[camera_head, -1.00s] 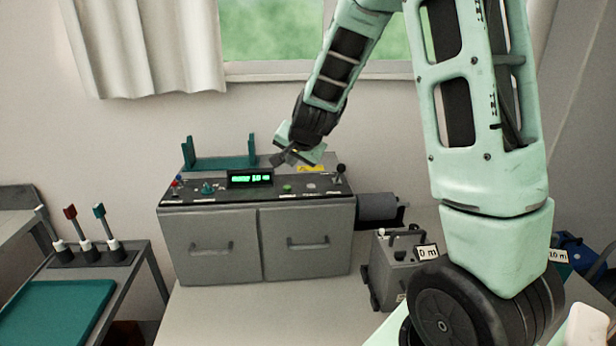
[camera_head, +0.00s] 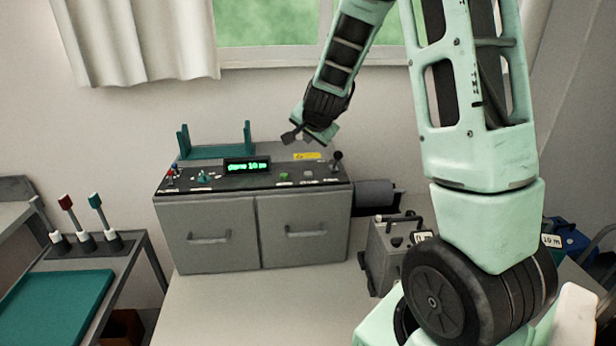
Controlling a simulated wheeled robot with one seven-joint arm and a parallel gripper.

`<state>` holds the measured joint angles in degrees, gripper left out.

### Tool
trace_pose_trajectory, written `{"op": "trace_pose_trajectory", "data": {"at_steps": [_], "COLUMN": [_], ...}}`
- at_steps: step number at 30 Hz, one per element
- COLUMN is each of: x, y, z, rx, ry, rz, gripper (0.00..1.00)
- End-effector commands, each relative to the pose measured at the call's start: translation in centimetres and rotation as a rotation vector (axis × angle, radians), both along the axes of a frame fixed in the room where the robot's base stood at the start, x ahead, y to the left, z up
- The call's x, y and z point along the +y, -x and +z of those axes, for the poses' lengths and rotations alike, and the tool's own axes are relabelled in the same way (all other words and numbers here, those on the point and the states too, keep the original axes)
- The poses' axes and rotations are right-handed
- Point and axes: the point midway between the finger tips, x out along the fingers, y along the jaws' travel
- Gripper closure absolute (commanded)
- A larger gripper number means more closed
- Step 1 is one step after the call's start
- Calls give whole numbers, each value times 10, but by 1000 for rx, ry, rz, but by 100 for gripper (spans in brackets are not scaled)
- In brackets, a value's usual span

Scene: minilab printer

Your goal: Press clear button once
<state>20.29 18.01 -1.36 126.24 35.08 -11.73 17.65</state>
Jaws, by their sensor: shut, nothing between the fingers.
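The grey printer (camera_head: 208,232) stands on the table, with a dark control panel (camera_head: 225,181) along its top. The panel has a lit green display (camera_head: 247,165), a green button (camera_head: 283,177), a pale grey button (camera_head: 308,175), and a teal knob (camera_head: 204,176) on the left. Labels by the buttons are too small to read, so I cannot tell which is the clear button. My gripper (camera_head: 290,138) is shut and empty, in the air above and behind the buttons, apart from the panel.
A black-knobbed lever (camera_head: 336,160) stands at the panel's right end, and a teal bracket (camera_head: 217,150) rises behind the display. A roller (camera_head: 374,193) and grey box (camera_head: 390,260) are right of the printer. The table front (camera_head: 250,310) is clear.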

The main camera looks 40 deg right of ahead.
Motion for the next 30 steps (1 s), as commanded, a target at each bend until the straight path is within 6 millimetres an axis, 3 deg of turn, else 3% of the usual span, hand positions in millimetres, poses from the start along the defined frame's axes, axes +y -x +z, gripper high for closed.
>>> {"op": "trace_pose_trajectory", "data": {"at_steps": [15,30], "x": [0,0], "y": [0,0], "z": [-72,-76], "rx": [0,0], "ry": [0,0], "rz": [0,0], "gripper": [100,100]}}
